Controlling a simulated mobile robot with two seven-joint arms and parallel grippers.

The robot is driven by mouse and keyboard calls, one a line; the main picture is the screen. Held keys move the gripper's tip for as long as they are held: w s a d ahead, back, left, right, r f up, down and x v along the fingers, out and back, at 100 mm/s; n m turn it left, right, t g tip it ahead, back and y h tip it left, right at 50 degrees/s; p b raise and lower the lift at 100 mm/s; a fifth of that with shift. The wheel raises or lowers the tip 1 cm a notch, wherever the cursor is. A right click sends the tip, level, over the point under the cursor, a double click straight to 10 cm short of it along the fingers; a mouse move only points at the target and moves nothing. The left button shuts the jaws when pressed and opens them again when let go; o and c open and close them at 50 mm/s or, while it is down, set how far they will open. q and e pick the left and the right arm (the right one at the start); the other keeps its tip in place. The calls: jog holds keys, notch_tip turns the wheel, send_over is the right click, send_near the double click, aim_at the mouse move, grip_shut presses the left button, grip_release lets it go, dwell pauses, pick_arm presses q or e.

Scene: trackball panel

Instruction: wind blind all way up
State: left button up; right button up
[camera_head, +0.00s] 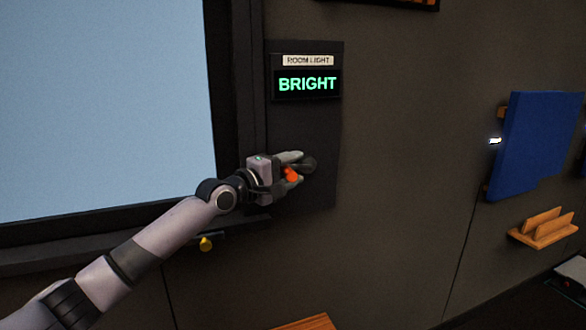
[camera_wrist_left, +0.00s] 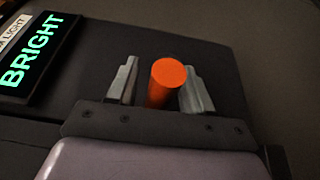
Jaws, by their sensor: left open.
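An orange crank knob (camera_head: 291,174) sticks out of a dark wall panel (camera_head: 318,125), with a round dark part (camera_head: 308,163) beside it. The panel's sign reads ROOM LIGHT, and its display (camera_head: 307,84) reads BRIGHT in green. A large pale blue window pane (camera_head: 105,100) is at the left; no blind shows across the visible part. My left gripper (camera_head: 297,168) is open around the knob. In the left wrist view the orange knob (camera_wrist_left: 168,78) stands between the two fingers, closer to the right one. My right gripper is out of view.
A dark frame (camera_head: 110,227) borders the window, with a yellow knob (camera_head: 206,244) below it. A blue board (camera_head: 536,145) and a wooden holder (camera_head: 543,230) are on the wall at right. The wall between panel and board is clear.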

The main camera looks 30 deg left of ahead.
pick_arm(q)
jog(key=shift+w+d, duration=0.1)
jog(key=shift+w, duration=0.1)
grip_shut()
